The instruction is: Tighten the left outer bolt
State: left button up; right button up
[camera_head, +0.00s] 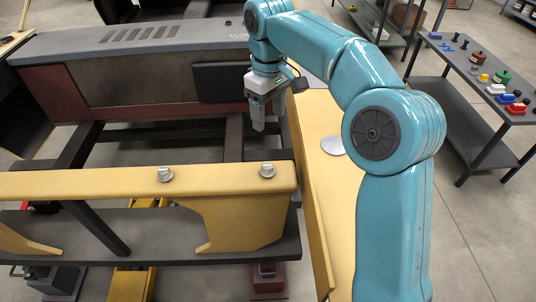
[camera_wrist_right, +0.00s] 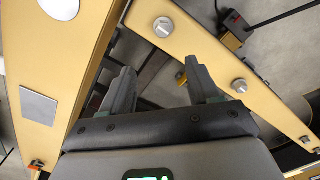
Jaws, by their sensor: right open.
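A yellow beam (camera_head: 80,184) runs across the head view. Two silver bolts stand on it, a left one (camera_head: 165,174) and a right one (camera_head: 267,170) near its right end. The wrist view shows three silver bolts in a row: one near the top (camera_wrist_right: 163,27), a middle one (camera_wrist_right: 239,86) and one at the right edge (camera_wrist_right: 305,139). I cannot tell which is the left outer bolt. My right gripper (camera_head: 258,126) points down behind the beam, apart from the bolts. In the wrist view its fingers (camera_wrist_right: 160,70) are spread and empty. My left gripper is out of view.
A yellow side rail (camera_head: 312,190) runs close to the right of my gripper. A grey-topped machine body (camera_head: 140,60) lies behind it. Dark cross members fill the open frame. A table with small coloured parts (camera_head: 485,85) stands at the right, with clear floor beside it.

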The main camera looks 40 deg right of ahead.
jog(key=a+f, duration=0.1)
jog(key=f, duration=0.1)
send_over(267, 166)
jog(key=f, duration=0.9)
jog(key=shift+w+d+f, duration=0.1)
jog(key=shift+w+f, duration=0.1)
jog(key=shift+w, duration=0.05)
jog(key=f, duration=0.1)
jog(key=s+f, duration=0.1)
jog(key=f, duration=0.1)
jog(key=shift+d+f, duration=0.1)
jog(key=shift+f, duration=0.15)
jog(key=shift+w+d+f, duration=0.1)
jog(key=shift+w+f, duration=0.05)
jog(key=shift+f, duration=0.2)
jog(key=shift+w+a+f, duration=0.2)
jog(key=shift+w+f, duration=0.1)
jog(key=shift+w, duration=0.05)
jog(key=shift+s+r, duration=0.15)
jog(key=shift+s, duration=0.15)
jog(key=shift+c, duration=0.6)
jog(key=shift+d, duration=0.1)
jog(key=c, duration=0.9)
jog(key=shift+w, duration=0.1)
jog(key=shift+c, duration=0.2)
